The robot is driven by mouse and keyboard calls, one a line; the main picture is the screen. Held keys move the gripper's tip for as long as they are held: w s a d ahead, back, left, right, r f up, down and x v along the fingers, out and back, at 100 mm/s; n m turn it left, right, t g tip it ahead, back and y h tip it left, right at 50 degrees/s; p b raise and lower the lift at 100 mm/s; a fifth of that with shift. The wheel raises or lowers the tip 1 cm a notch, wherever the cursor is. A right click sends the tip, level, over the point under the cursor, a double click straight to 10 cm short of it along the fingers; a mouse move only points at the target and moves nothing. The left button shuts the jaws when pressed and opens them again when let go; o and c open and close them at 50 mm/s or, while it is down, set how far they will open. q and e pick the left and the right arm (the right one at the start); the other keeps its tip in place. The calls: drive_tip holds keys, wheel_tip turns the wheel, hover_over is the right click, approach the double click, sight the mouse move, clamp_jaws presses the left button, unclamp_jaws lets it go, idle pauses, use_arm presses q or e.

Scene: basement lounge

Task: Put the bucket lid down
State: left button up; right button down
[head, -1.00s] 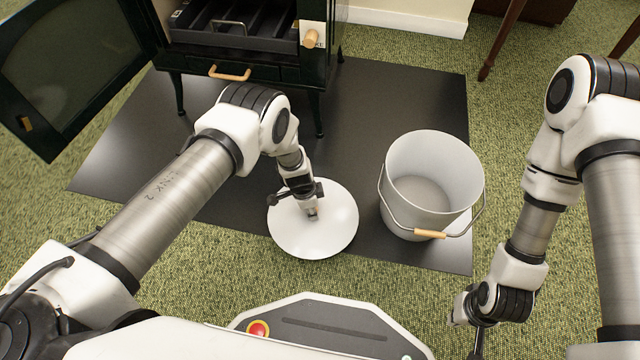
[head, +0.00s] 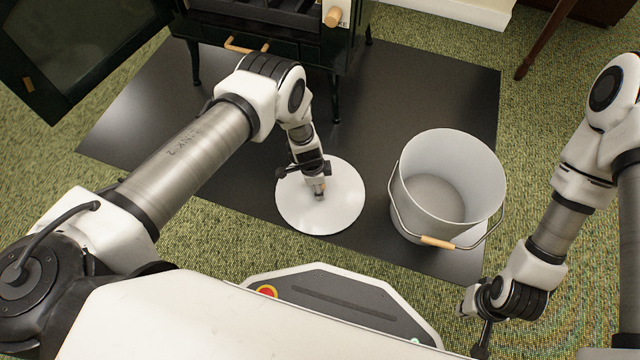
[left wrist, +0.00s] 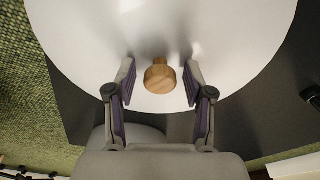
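The bucket lid (head: 345,205) is a round white disc with a wooden knob (left wrist: 160,77). In the head view it appears flat at the dark mat's front edge, left of the bucket. My left gripper (head: 319,190) is over its middle. In the left wrist view the left fingers (left wrist: 160,88) stand apart on either side of the knob, with a gap on both sides. The white bucket (head: 412,205) stands upright and uncovered, its wire handle with wooden grip (head: 437,242) hanging at the front. My right gripper (head: 482,345) is low at the right; its fingers are hardly visible.
The dark mat (head: 150,120) lies on green carpet (head: 240,255). A dark stove (head: 290,60) on legs stands at the back, its glass door (head: 75,45) swung open to the left. A wooden furniture leg (head: 540,40) is at the top right.

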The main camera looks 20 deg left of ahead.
use_arm(q)
drive_tip(key=shift+r, duration=0.1)
wheel_tip(320, 180, up, 12)
drive_tip(key=a+p, duration=0.1)
drive_tip(key=p, duration=0.9)
drive_tip(key=shift+s+a, duration=0.3)
drive_tip(key=shift+a, duration=0.05)
drive_tip(key=s+a+r+n+g+y, duration=0.1)
drive_tip(key=s+a+r+n, duration=0.1)
drive_tip(key=s+a+n, duration=0.3)
drive_tip(key=s+a+r+n+y, duration=0.15)
drive_tip(key=s+a, duration=0.25)
drive_tip(key=s, duration=0.4)
drive_tip(key=s+r+n+h, duration=0.1)
drive_tip(key=s+r+n, duration=0.6)
drive_tip(key=s+r, duration=0.4)
drive_tip(key=shift+s+d+n, duration=0.35)
drive_tip(key=shift+s+d, duration=0.1)
drive_tip(key=shift+s, duration=0.7)
